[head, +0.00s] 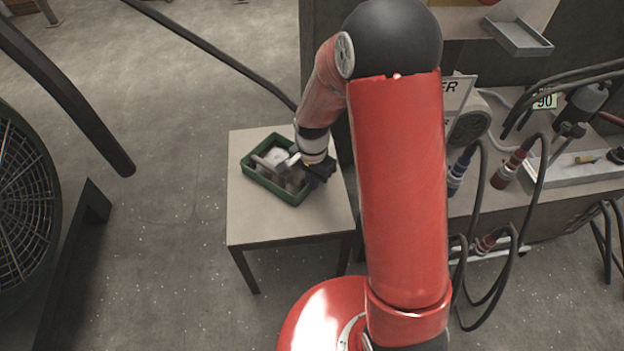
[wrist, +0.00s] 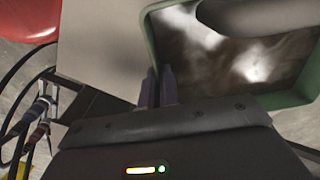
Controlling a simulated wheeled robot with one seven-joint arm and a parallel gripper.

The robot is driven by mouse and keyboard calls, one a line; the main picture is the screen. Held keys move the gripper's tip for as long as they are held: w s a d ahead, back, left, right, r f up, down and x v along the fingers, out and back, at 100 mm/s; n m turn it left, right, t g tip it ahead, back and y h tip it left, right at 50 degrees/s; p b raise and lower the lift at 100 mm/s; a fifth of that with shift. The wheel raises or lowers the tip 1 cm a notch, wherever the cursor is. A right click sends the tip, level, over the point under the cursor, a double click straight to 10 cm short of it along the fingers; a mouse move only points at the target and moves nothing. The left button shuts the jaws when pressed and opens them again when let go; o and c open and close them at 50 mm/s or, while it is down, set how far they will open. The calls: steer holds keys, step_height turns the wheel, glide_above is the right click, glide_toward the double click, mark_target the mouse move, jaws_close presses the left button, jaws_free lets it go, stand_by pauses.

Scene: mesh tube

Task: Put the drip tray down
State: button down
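The drip tray is a green, open rectangular box (head: 266,188) with pale and dark shapes inside, over the small beige table (head: 290,228) in the head view. I cannot tell whether it rests on the tabletop or hangs just above it. In the wrist view its green wall (wrist: 150,42) runs down to my gripper (wrist: 159,86). The two dark fingers are close together, one on each side of that wall, and look shut on it. In the head view my gripper (head: 310,178) is at the tray's right side, partly hidden by my wrist.
The table's front and right parts are bare. To the right stands a bench with hoses, red and blue fittings (head: 507,168) and a pale shallow tray (head: 590,168). A large round fan guard (head: 25,190) stands at the left. Bare floor lies between.

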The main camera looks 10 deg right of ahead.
steer(key=c, duration=1.6)
jaws_free()
steer(key=shift+c, duration=0.2)
steer(key=s+d+r+n+t, duration=0.15)
steer(key=s+r, duration=0.25)
steer(key=r, duration=0.7)
steer(key=s+d+r+n+t, duration=0.1)
steer(key=s+r+n, duration=0.15)
steer(key=r, duration=0.85)
steer(key=s+d+r+n+t, duration=0.1)
steer(key=s+r+n, duration=0.1)
steer(key=s, duration=0.5)
steer(key=s+d+r+n+t+p, duration=0.1)
steer(key=s+d+r+n+t, duration=0.1)
steer(key=s, duration=0.5)
steer(key=shift+r+n, duration=0.55)
steer(key=shift+n, duration=0.15)
